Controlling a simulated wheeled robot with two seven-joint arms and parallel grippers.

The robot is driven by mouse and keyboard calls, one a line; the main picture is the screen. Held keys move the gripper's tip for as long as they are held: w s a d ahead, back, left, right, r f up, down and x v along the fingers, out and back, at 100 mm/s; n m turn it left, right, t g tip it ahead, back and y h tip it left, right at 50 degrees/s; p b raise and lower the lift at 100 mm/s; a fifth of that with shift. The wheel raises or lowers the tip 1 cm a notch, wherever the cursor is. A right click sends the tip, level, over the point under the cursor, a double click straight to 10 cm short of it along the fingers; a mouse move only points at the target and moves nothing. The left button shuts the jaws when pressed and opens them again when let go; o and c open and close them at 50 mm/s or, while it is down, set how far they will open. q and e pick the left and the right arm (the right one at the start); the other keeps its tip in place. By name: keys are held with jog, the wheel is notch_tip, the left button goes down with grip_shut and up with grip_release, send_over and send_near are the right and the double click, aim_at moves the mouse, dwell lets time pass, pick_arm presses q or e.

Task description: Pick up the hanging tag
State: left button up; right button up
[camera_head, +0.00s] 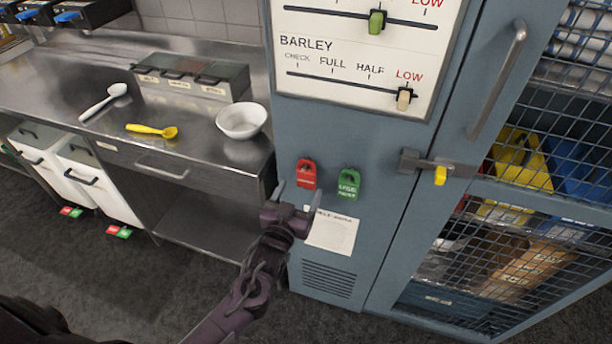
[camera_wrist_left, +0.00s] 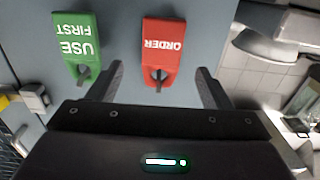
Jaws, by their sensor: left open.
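Two hanging tags hang on the blue cabinet front. The red tag (camera_head: 306,173) reads ORDER in the wrist view (camera_wrist_left: 161,50), where it appears upside down. The green tag (camera_head: 348,184) hangs to its right and reads USE FIRST in the wrist view (camera_wrist_left: 78,45). My left gripper (camera_head: 299,192) is open and empty, just below the red tag. In the wrist view the red tag shows between my two finger tips (camera_wrist_left: 159,72), and the green tag lies outside them. I cannot tell that either finger touches a tag. My right gripper is not in view.
A paper sheet (camera_head: 332,232) is on the cabinet below the tags. A latch with a yellow tab (camera_head: 440,175) is to the right, beside a mesh door (camera_head: 480,265). A steel counter (camera_head: 80,115) at left holds a white bowl (camera_head: 241,121) and a yellow scoop (camera_head: 152,130).

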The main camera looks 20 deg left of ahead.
aim_at(306, 177)
pick_arm(q)
jog(key=w+p, duration=0.1)
jog(key=w, duration=0.2)
jog(key=shift+w, duration=0.3)
jog(key=shift+w+f, duration=0.15)
jog(key=shift+w, duration=0.35)
jog(key=c, duration=1)
jog(key=shift+c, duration=0.2)
